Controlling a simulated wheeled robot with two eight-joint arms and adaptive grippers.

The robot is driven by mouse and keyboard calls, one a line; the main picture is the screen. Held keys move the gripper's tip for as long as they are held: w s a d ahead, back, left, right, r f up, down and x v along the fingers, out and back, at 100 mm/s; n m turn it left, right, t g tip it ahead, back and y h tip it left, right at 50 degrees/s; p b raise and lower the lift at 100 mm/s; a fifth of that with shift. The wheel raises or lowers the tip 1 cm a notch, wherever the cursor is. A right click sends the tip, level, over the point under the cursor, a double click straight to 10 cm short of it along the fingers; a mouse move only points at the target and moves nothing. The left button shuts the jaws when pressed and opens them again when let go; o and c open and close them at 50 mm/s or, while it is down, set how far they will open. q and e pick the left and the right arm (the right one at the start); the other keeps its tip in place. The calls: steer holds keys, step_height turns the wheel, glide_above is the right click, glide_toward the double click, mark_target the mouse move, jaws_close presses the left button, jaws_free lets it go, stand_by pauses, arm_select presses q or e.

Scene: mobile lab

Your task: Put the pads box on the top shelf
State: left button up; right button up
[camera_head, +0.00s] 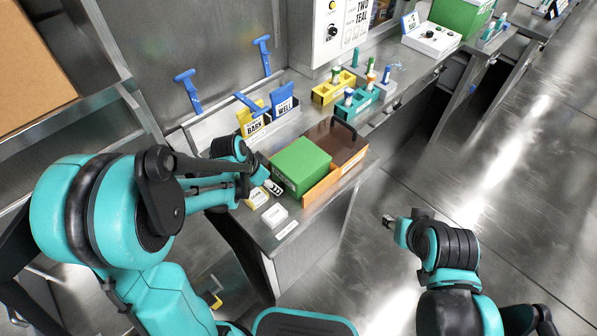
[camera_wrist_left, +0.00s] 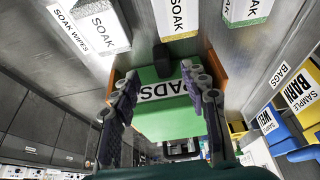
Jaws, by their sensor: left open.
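The green pads box (camera_head: 300,165) sits in the brown, open-topped tray (camera_head: 347,152) on the metal bench. In the left wrist view its face labelled PADS (camera_wrist_left: 160,90) lies ahead, between the lines of my fingers. My left gripper (camera_head: 262,174) is open beside the box's left end. The wrist view shows its two fingers (camera_wrist_left: 162,84) apart, one toward each side of the box; I cannot tell whether they touch it. A metal shelf (camera_head: 62,117) stands at the upper left of the head view. My right gripper (camera_head: 391,222) is over the floor, away from the bench; its jaws are too small to read.
A white box (camera_head: 274,215) and a yellow-and-white box (camera_head: 257,197) stand close to my left gripper. Blue (camera_head: 284,101) and yellow (camera_head: 250,119) labelled bins and yellow (camera_head: 333,88) and teal (camera_head: 357,102) racks are behind the tray. A cardboard box (camera_head: 30,65) occupies the upper left.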

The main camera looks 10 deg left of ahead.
arm_select(q)
steer(key=shift+b+x, duration=0.35)
steer(key=shift+x, duration=0.75)
steer(key=b+x, duration=0.2)
steer(key=x, duration=0.2)
steer(key=shift+w+a+f, duration=0.1)
steer(key=shift+w+f, duration=0.05)
steer(key=shift+f, duration=0.2)
steer(key=shift+r, duration=0.1)
steer(key=shift+c, duration=0.3)
jaws_close()
